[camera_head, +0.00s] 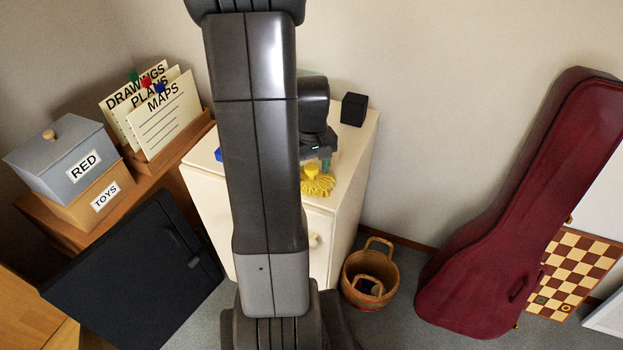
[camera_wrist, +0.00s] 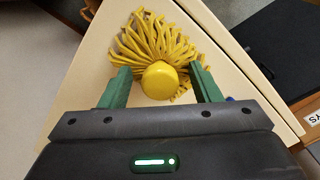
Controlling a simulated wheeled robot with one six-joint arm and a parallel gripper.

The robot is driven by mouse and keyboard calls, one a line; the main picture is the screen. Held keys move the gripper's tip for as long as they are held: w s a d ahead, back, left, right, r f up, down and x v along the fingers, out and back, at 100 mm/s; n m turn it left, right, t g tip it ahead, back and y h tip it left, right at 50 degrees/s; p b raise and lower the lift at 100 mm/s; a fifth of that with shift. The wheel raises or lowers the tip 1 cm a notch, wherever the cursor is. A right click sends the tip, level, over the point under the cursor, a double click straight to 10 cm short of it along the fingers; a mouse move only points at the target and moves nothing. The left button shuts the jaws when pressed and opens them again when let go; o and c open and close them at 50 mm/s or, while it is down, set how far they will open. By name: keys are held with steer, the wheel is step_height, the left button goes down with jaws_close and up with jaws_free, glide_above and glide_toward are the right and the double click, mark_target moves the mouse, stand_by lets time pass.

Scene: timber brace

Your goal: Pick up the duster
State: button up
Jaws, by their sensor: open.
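The duster is yellow, with a fringe of soft strands and a round yellow knob. In the wrist view the duster (camera_wrist: 157,55) lies ahead of my gripper (camera_wrist: 162,88), with its knob between the two green fingers. The fingers are apart and I see no clear contact with the knob. In the head view the duster (camera_head: 317,181) shows near the front edge of the cream cabinet top (camera_head: 352,150), just below my gripper (camera_head: 318,165). My arm hides part of the cabinet top.
A black cube (camera_head: 354,109) stands at the cabinet's back right corner. A blue thing (camera_head: 219,155) shows at the left, partly hidden by my arm. A wicker basket (camera_head: 369,275) and a dark red instrument case (camera_head: 505,215) are to the right. Boxes (camera_head: 70,165) stand at the left.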

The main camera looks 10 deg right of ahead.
steer(key=c, duration=1.2)
steer(key=shift+r, duration=0.1)
